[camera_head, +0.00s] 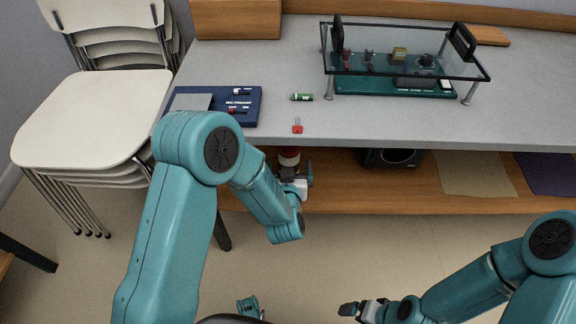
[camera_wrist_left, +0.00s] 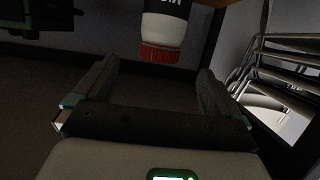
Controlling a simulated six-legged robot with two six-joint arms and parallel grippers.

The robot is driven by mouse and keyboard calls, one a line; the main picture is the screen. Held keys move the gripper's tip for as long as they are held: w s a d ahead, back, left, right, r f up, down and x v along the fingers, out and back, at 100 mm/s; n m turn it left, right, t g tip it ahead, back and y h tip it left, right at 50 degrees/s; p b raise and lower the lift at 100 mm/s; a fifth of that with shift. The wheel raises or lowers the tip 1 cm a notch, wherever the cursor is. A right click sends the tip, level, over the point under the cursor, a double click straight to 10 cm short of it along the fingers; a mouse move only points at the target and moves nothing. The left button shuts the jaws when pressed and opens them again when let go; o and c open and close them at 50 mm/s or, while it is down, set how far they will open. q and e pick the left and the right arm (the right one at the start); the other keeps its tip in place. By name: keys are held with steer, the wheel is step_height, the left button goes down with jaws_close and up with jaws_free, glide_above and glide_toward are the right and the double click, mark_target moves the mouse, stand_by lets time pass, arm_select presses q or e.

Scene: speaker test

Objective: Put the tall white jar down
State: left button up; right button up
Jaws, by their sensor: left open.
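The tall white jar (camera_head: 289,157) with a red lid is on the lower wooden shelf under the table edge, partly hidden by my left arm and gripper. In the left wrist view the white jar (camera_wrist_left: 164,25) shows at the top centre, its red lid pointing down in that picture. My left gripper (camera_head: 297,174) is at the jar in the head view. In the left wrist view my left gripper (camera_wrist_left: 155,72) is open, with its fingers wide apart and the jar beyond their tips, apart from them. My right gripper (camera_head: 349,309) is low in the head view, away from the shelf; its opening is unclear.
The grey tabletop (camera_head: 400,120) lies just above the shelf (camera_head: 350,188). A black box (camera_head: 388,159) sits on the shelf. Stacked chairs (camera_head: 90,120) stand left.

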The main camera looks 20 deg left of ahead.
arm_select(q)
steer(key=s+d+f+g+h, duration=0.2)
steer(key=s+f+g+h, duration=0.3)
steer(key=s+f, duration=0.6)
steer(key=s+d+f+g+h, duration=0.1)
steer(key=s+f+g, duration=0.15)
steer(key=s, duration=0.35)
steer(key=s+f+m+g+h, duration=0.1)
steer(key=s+f+g, duration=0.15)
steer(key=s, duration=0.25)
steer(key=s+d+f+g+h, duration=0.1)
steer(key=s+g, duration=0.3)
steer(key=s, duration=0.2)
step_height(320, 180, up, 26)
steer(key=p, duration=2.6)
steer(key=shift+w, duration=0.3)
steer(key=shift+r, duration=0.1)
